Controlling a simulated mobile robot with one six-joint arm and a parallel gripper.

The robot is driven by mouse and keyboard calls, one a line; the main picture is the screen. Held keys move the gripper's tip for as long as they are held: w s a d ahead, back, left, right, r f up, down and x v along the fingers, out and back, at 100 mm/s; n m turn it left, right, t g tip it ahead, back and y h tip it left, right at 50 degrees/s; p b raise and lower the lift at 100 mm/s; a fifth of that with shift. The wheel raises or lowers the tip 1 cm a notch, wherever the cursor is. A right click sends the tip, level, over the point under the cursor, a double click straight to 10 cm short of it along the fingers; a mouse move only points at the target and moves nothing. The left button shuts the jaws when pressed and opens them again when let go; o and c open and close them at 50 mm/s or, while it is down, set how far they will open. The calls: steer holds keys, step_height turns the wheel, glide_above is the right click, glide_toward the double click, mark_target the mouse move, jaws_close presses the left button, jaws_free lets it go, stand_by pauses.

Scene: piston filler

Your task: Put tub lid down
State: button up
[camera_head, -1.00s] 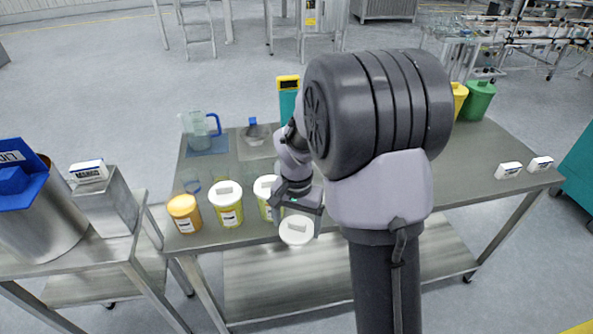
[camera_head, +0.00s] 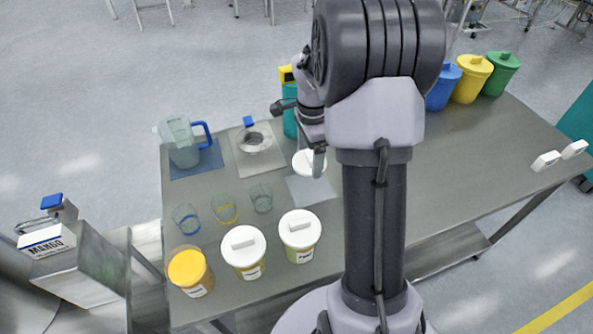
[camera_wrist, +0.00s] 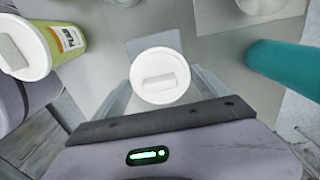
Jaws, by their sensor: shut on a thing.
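My gripper (camera_wrist: 162,90) is shut on a round white tub lid (camera_wrist: 160,76) with a raised bar handle. In the head view, the lid (camera_head: 309,163) is partly hidden by my gripper (camera_head: 317,160) and appears just behind a pale grey square mat (camera_head: 312,191) on the steel table. In the wrist view, the mat (camera_wrist: 150,44) shows beyond the lid and is partly covered by it. The lid seems held above the table; its exact height cannot be told.
Two tubs with white lids (camera_head: 243,248) (camera_head: 300,231) and a yellow-lidded tub (camera_head: 189,270) stand at the front left. Several glasses (camera_head: 224,208), a jug (camera_head: 182,142) and a teal container (camera_wrist: 285,68) are nearby. Coloured bins (camera_head: 471,80) stand at the back right.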

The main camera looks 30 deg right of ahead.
mark_target(310, 157)
steer(key=f+b, duration=0.1)
steer(key=f, duration=0.2)
steer(key=f+b, duration=0.1)
steer(key=f, duration=0.2)
steer(key=f+b, duration=0.2)
steer(key=f, duration=0.1)
steer(key=shift+s+f, duration=0.4)
steer(key=o, duration=1.2)
steer(key=shift+c, duration=0.2)
step_height(310, 157, up, 11)
steer(key=p, duration=0.4)
steer(key=shift+r+p, duration=0.2)
steer(key=shift+p, duration=0.15)
steer(key=shift+r, duration=0.55)
steer(key=shift+a+r, duration=0.2)
steer(key=shift+r, duration=0.05)
steer(key=s+a+r+n+t, duration=0.2)
steer(key=a+r+n, duration=0.2)
steer(key=a+r, duration=0.35)
steer(key=s+a+r+n+t+y, duration=0.1)
steer(key=s+a+r+n+t, duration=0.1)
steer(key=s+a+n, duration=0.4)
steer(key=s+a+r+n+t+y, duration=0.1)
steer(key=s+a+r+n, duration=0.3)
steer(key=s+a, duration=0.6)
steer(key=a+n, duration=0.1)
steer(key=n, duration=0.1)
steer(key=shift+s+a+n+t, duration=0.2)
steer(key=shift+n+t, duration=0.1)
steer(key=shift+t, duration=0.1)
